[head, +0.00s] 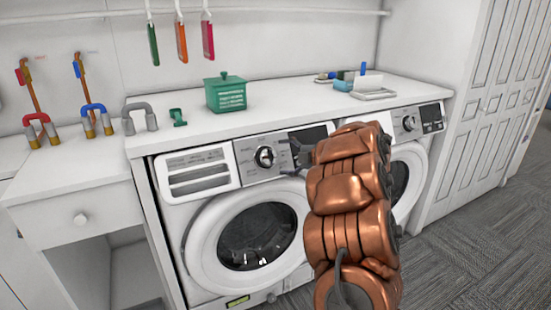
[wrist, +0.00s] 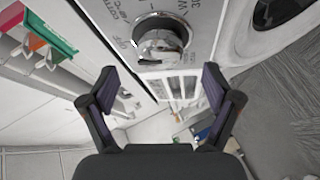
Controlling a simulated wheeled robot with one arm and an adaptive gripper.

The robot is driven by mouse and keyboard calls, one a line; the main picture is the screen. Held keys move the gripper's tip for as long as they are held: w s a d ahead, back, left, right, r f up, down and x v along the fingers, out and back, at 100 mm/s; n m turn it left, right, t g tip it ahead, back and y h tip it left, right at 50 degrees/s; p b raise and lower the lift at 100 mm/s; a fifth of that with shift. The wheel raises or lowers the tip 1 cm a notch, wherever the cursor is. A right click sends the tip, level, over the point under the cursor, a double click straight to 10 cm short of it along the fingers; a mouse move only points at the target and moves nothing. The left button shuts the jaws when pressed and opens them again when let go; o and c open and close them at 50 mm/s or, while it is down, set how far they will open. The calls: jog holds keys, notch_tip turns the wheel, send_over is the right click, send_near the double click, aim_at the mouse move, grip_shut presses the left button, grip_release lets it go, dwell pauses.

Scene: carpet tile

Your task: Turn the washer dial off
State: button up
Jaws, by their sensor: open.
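The washer dial (head: 265,157) is a round silver knob on the control panel of the left front-loading washer (head: 190,217). In the wrist view the dial (wrist: 160,42) sits near the top centre, with printed markings around it, including "OFF" on its left. My gripper (head: 293,156) is just right of the dial in the head view, partly hidden behind my copper-coloured arm. In the wrist view its two dark fingers (wrist: 159,85) are spread apart and empty, with the dial beyond the gap between them. I see no contact with the dial.
A second machine (head: 408,165) with its own dial (head: 408,123) stands to the right. Grey carpet (head: 470,255) in front is clear.

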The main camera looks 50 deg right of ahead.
jog(key=v, duration=0.7)
dwell(0.7)
